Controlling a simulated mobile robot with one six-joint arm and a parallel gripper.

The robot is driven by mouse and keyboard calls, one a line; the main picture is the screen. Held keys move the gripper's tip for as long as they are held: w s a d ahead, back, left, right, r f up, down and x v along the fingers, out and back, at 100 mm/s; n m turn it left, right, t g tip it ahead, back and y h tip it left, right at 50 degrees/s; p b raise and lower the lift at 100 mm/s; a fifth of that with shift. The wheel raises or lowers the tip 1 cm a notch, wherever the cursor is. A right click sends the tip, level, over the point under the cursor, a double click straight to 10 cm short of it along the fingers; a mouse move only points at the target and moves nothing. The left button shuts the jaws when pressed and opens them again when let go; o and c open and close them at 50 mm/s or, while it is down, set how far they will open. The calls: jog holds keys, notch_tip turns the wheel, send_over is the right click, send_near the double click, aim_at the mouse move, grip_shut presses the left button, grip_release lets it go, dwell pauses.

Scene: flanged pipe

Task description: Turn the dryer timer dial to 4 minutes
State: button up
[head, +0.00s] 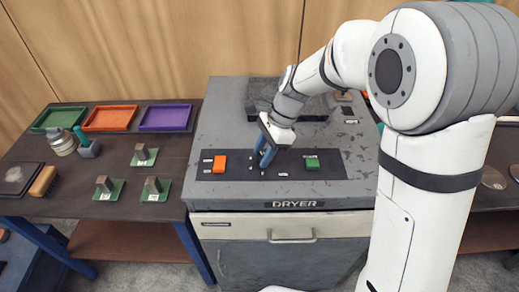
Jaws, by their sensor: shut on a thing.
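The dryer (215,125) is a grey machine with a worn top and the word DRYER on its front edge. A dark control panel (335,168) lies on its top, with small white marks around its middle. My gripper (264,160) points down at the middle of this panel, its blue fingers closed around the timer dial. The dial is mostly hidden by the fingers, so I cannot read its setting.
On the panel, an orange button (220,164) is left of my gripper and a green button (312,163) is right. A dark block (262,97) stands behind. The left table holds green (58,118), orange (110,118) and purple (166,117) trays and several small parts.

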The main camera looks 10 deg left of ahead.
jog(key=n+g+h+p, duration=0.1)
jog(key=n, duration=0.3)
jog(key=shift+w+n, duration=0.1)
jog(key=shift+n, duration=0.3)
jog(key=n+h, duration=0.1)
jog(key=n, duration=0.1)
jog(key=n+g+h+p, duration=0.1)
jog(key=n, duration=0.2)
jog(key=shift+w+r, duration=0.1)
jog(key=n+h, duration=0.1)
jog(key=n, duration=0.1)
jog(key=n+p, duration=0.1)
jog(key=n, duration=0.2)
jog(key=shift+a+h, duration=0.2)
jog(key=shift+h, duration=0.2)
jog(key=n, duration=0.2)
jog(key=n+t+h, duration=0.1)
jog(key=n, duration=0.1)
jog(key=shift+a+n+h, duration=0.15)
jog(key=shift+n+h, duration=0.15)
jog(key=shift+n, duration=0.1)
jog(key=shift+r, duration=0.1)
jog(key=o, duration=0.8)
jog(key=shift+a, duration=0.1)
jog(key=shift+o, duration=1)
